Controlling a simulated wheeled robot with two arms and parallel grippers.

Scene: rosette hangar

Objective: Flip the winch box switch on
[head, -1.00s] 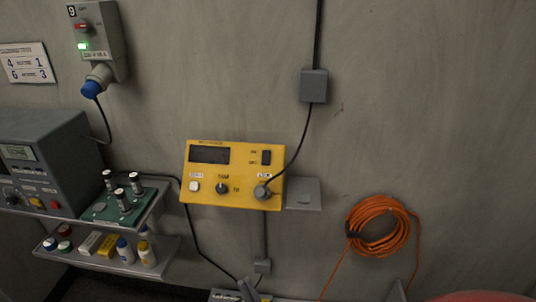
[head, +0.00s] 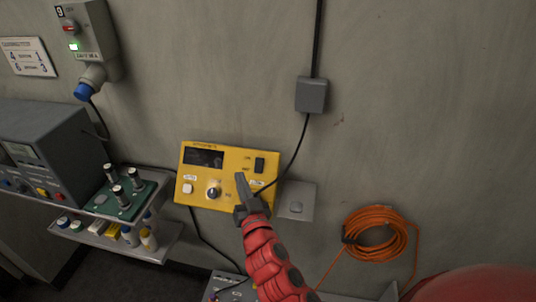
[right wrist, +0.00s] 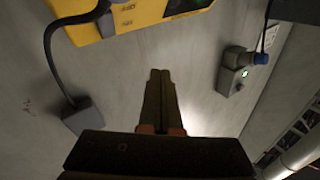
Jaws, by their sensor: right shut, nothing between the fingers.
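The yellow winch box (head: 225,172) hangs on the grey wall in the middle of the head view. Its black rocker switch (head: 260,165) is at the upper right of its face, beside small labels; I cannot tell which way it is set. My right gripper (head: 240,177) is shut and empty, its tips in front of the box's face, left of and slightly below the switch in the picture. The arm hides part of the lower right knob. In the right wrist view the box (right wrist: 152,16) shows inverted at the top, beyond the shut fingers (right wrist: 159,73). The left gripper is not in view.
A dark cable runs from the box to a grey junction box (head: 311,95). A grey wall plate (head: 296,201) sits right of the box, and an orange cable coil (head: 376,232) hangs further right. A shelf (head: 140,210) with bottles stands at left.

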